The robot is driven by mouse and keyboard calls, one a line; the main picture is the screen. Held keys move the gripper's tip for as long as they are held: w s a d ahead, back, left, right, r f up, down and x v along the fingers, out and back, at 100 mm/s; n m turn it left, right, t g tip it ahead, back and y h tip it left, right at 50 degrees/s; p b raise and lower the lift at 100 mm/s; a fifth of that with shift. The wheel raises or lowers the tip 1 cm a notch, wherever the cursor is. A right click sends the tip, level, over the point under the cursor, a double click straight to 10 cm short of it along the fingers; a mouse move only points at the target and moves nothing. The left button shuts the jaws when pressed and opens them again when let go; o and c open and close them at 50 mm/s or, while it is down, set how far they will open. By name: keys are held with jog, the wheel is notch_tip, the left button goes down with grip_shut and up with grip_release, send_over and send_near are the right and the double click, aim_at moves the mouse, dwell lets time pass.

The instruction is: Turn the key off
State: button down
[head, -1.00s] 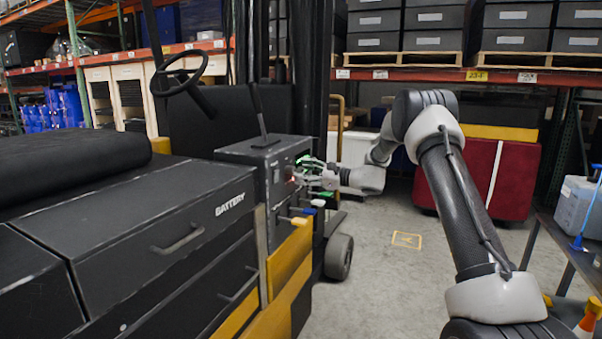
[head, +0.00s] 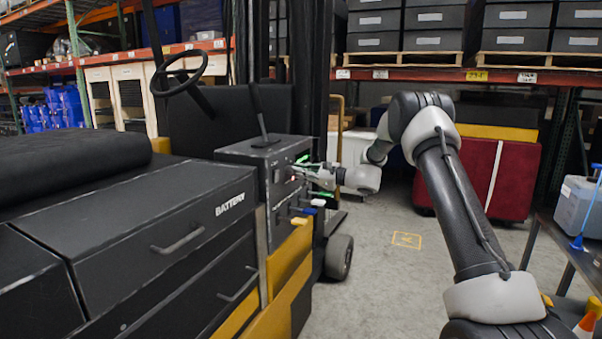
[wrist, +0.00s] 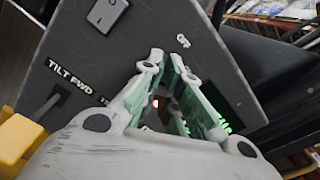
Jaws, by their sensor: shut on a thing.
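My gripper (head: 308,173) reaches the side of the black control box (head: 251,153) on the forklift in the head view. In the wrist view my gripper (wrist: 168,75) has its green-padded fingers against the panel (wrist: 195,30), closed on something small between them. That thing is most likely the key, but the fingers hide it and I cannot make out its shape or angle. A small red light (wrist: 155,102) glows between the fingers. A white key symbol (wrist: 183,41) is printed on the panel just beyond the fingertips.
Levers with blue and yellow knobs (head: 309,210) stick out below my gripper. A steering wheel (head: 181,76) stands behind.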

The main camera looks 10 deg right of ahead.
jog(key=shift+n, duration=0.5)
jog(key=n, duration=0.4)
jog(key=shift+n, duration=0.4)
jog(key=n, duration=0.6)
dwell(0.4)
jog(key=c, duration=1)
grip_release()
jog(key=v, duration=1.2)
